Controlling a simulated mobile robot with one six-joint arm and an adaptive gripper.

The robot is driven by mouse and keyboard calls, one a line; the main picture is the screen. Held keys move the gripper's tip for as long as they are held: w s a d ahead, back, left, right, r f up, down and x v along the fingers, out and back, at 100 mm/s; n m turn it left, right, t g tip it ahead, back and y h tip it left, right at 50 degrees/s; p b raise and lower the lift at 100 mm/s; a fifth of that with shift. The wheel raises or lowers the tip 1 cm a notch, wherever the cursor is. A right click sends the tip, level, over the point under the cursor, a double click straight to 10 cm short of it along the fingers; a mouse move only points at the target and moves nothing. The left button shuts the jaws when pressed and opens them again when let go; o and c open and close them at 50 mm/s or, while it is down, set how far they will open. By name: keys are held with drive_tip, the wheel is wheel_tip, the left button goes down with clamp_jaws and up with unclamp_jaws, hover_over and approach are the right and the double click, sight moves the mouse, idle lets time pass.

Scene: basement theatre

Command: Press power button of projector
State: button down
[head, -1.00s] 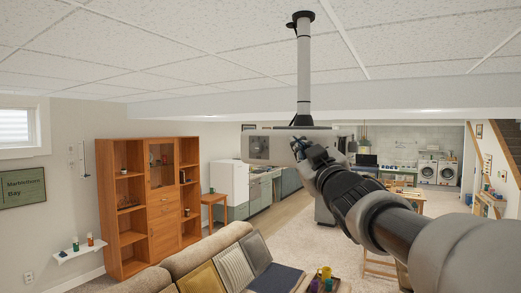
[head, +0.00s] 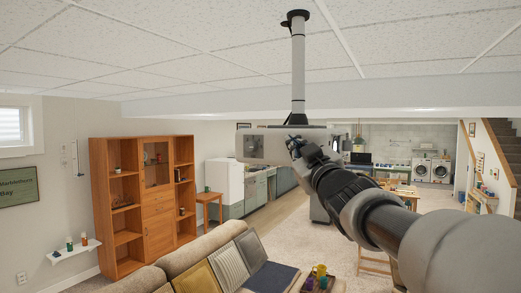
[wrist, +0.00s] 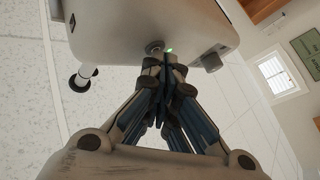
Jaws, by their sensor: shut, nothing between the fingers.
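The projector (head: 265,147) is a pale grey box hanging from the ceiling on a pole, with a dark lens or vent at its left end. In the wrist view its body (wrist: 150,22) fills the top. A round button-like part (wrist: 155,47) sits at its lower edge, beside a small lit green light (wrist: 169,50). A protruding knob (wrist: 210,62) is farther right. My gripper (wrist: 165,62) is shut and empty, its tips at or very near the round part; I cannot tell whether they touch. In the head view my gripper (head: 296,148) is at the projector's near side, covering part of it.
The ceiling pole (head: 298,70) rises above the projector. Below are a sofa (head: 195,255) with cushions and a tray of cups (head: 318,280). A wooden cabinet (head: 157,205) stands at the left wall. The air left of the projector looks clear.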

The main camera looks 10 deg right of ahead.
drive_tip(key=shift+s+a+b, duration=0.35)
drive_tip(key=shift+s+a, duration=0.05)
drive_tip(key=shift+s, duration=0.15)
drive_tip(key=s+a+b, duration=0.3)
drive_tip(key=s+b, duration=0.1)
drive_tip(key=s, duration=0.1)
drive_tip(key=shift+a, duration=0.25)
drive_tip(key=shift+w, duration=0.1)
drive_tip(key=shift+s+a+b, duration=0.55)
drive_tip(key=shift+s+b, duration=0.2)
drive_tip(key=shift+s, duration=0.05)
idle(0.6)
